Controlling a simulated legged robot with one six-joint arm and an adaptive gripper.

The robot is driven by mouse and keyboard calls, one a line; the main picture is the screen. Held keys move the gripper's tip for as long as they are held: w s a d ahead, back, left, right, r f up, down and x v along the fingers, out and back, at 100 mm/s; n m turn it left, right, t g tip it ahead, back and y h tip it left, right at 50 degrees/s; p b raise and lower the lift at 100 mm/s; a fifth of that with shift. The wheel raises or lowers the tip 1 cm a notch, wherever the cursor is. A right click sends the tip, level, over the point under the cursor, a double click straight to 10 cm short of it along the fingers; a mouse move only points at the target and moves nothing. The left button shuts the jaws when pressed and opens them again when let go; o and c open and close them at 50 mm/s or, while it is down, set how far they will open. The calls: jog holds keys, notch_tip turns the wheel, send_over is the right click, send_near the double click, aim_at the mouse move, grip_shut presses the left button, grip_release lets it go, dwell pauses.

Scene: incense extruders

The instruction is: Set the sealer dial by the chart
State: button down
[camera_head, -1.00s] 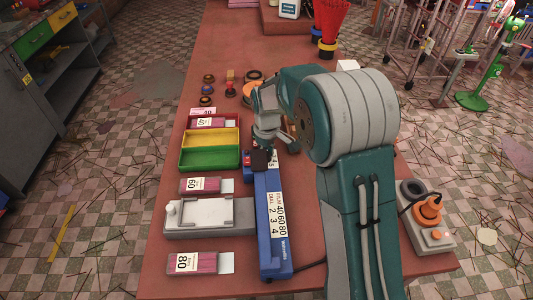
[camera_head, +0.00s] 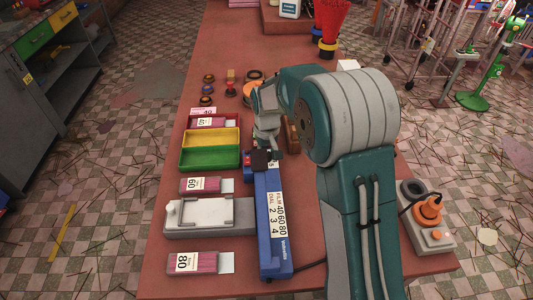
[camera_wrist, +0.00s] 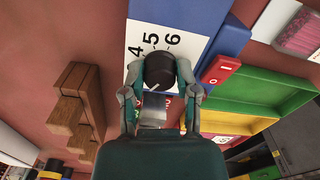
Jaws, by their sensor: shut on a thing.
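The blue sealer (camera_head: 275,265) lies lengthwise on the table. Its printed chart (camera_head: 277,213) pairs film 40, 60, 80 with dial 2, 3, 4. The black dial knob (camera_wrist: 159,70) sits on a white scale plate at the sealer's far end; 4, 5 and 6 show beside it in the wrist view. My gripper (camera_wrist: 159,78) is shut on the knob, one finger on each side. A pale mark shows on the knob's lower side. The lower numbers on the scale are hidden by the knob and fingers. A red switch (camera_wrist: 220,68) is beside the plate.
Film packs marked 40 (camera_head: 205,122), 60 (camera_head: 195,186) and 80 (camera_head: 190,263) lie left of the sealer. Yellow and green bins (camera_head: 211,159) and a grey tray fixture (camera_head: 208,213) stand close by. A wooden stepped block (camera_wrist: 75,110) is near my gripper.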

jog(key=shift+s+f, duration=0.1)
jog(key=shift+f, duration=0.1)
jog(key=shift+c, duration=1.8)
grip_release()
jog(key=shift+r, duration=0.1)
notch_tip(320, 180, up, 12)
jog(key=shift+a, duration=0.1)
